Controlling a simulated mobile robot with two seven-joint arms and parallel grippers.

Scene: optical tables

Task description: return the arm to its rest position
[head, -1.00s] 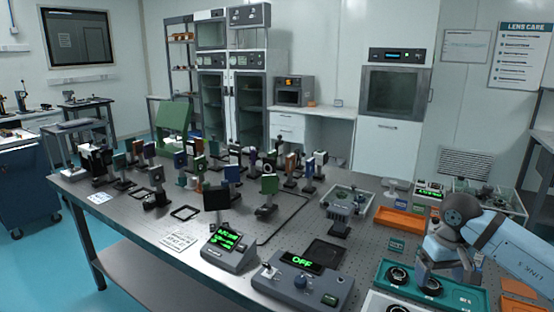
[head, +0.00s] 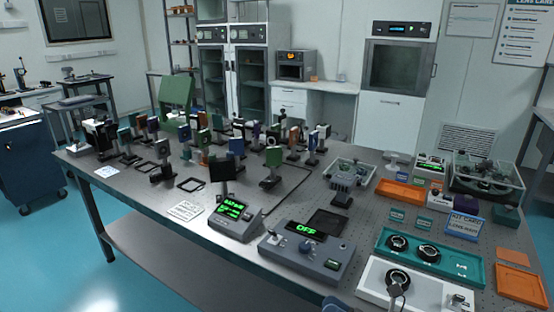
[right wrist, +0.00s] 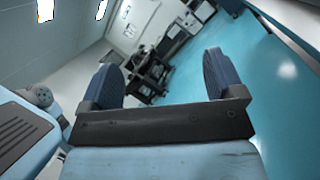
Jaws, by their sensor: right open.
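My right gripper (right wrist: 160,72) shows in the right wrist view with its two dark blue fingers spread wide and nothing between them. Beyond it are blue floor and distant furniture, tilted in the picture. In the head view the right arm is off the table; only a small dark blue piece, probably mine, shows at the bottom edge. My left gripper is not in view.
The optical table (head: 125,190) carries several optics mounts and a control box (head: 307,252) reading OFF. At right are a teal tray (head: 460,268) with black rings, a white tray (head: 432,293) and an orange tray (head: 400,195). Blue floor lies open at left.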

